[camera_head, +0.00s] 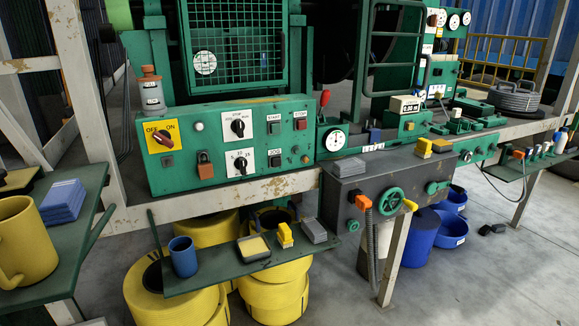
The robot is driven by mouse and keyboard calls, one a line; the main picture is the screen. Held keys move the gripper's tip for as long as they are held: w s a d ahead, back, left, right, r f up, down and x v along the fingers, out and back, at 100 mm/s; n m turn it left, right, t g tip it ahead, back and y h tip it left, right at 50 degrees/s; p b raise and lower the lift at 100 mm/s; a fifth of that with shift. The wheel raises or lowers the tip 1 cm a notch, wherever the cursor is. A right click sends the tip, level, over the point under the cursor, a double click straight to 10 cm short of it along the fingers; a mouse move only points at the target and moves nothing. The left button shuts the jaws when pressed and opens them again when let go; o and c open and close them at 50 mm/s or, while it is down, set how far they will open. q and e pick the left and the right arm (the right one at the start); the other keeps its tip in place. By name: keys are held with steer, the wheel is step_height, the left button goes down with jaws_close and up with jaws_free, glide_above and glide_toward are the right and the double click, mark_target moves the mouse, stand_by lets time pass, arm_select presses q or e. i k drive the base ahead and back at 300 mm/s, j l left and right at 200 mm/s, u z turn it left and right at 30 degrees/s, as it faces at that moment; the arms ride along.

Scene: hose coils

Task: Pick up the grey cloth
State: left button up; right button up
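A flat grey folded piece that looks like cloth (348,167) lies on top of the dark grey machine box, right of the green control panel. A second small grey block or folded cloth (313,230) lies at the right end of the low green shelf, next to a yellow item. I cannot tell for sure which of the two is the grey cloth. Neither of my grippers is in view, and nothing touches either grey piece.
The low green shelf (215,274) also holds a blue cup (183,256) and a tray with a yellow pad (253,247). A blue folded stack (63,201) and a yellow mug (25,241) stand on the left shelf. Yellow coils (275,297) lie below. Handwheel (391,200) sticks out.

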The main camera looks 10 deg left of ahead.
mark_target(316, 233)
steer(key=i+l+u, duration=0.15)
steer(key=u, duration=0.65)
steer(key=i+l+u, duration=0.1)
steer(key=l+u, duration=0.2)
steer(key=l, duration=0.15)
steer(key=i+l+u, duration=0.1)
steer(key=l+u, duration=0.15)
steer(key=l, duration=0.15)
steer(key=l+u, duration=0.25)
steer(key=l, duration=1.55)
steer(key=i+l, duration=0.1)
steer(key=l, duration=0.75)
